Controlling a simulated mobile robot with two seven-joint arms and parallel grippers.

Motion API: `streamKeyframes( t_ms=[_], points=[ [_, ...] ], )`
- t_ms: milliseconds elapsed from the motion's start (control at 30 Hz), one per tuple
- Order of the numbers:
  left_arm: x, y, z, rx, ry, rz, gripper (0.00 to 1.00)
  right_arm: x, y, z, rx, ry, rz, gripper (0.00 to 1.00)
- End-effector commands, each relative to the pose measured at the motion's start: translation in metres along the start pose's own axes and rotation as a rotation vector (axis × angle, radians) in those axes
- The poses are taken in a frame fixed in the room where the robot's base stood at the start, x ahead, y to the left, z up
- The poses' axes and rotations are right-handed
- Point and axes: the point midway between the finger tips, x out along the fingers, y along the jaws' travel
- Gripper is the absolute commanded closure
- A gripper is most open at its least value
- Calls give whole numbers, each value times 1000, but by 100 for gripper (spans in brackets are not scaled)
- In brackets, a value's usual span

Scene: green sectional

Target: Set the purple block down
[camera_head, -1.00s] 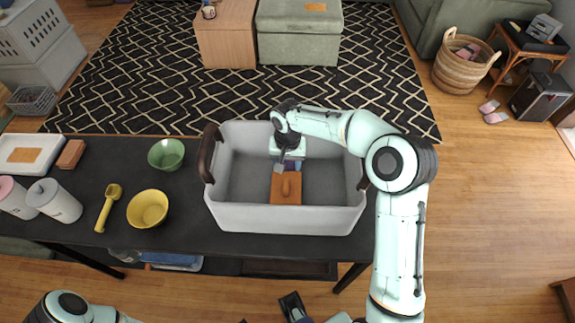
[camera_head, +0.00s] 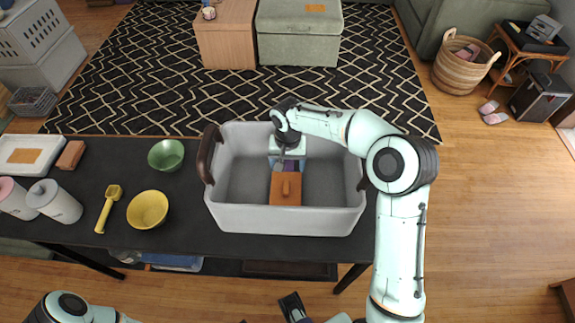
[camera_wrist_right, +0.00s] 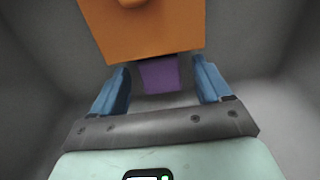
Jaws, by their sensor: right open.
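The purple block (camera_wrist_right: 160,74) shows in the right wrist view between the two blue fingers of my right gripper (camera_wrist_right: 160,88), with gaps on both sides. It is next to the orange box, which hides part of it. In the head view, my right gripper (camera_head: 287,164) reaches down inside the grey bin (camera_head: 285,218). It is open, and only a little of the purple block (camera_head: 291,166) shows there.
The orange box (camera_head: 285,190) with a knob stands in the bin in front of the gripper; it fills the top of the wrist view. Bin floor is free left and right. A green bowl (camera_head: 166,154), yellow bowl (camera_head: 147,210) and yellow scoop (camera_head: 107,208) lie left on the dark table.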

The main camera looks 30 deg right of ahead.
Motion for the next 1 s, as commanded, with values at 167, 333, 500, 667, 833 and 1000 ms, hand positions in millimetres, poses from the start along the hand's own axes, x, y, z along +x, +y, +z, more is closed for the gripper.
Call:
streamKeyframes(
  t_ms=[167, 333, 500, 667, 833, 1000],
  points=[
    [-4, 1, 1, 0, -2, -1, 0, -40, -1, -1, 0, 5, -3, 23],
    [-8, 2, 1, 0, -1, 0, 0, -76, -1, 0, 0, 3, -2, 23],
    [-12, 4, 1, 1, 0, 0, 0, -99, -1, 0, -1, 1, -1, 23],
    [-12, 4, 1, 1, 0, 0, 0, -107, 0, 0, -1, -1, -1, 23],
    [-12, 4, 1, 1, 0, 0, 0, -108, 0, 0, -1, -2, -1, 23],
    [-12, 4, 1, 1, 0, 0, 0, -108, 0, 0, -1, -1, -1, 23]
  ],
)
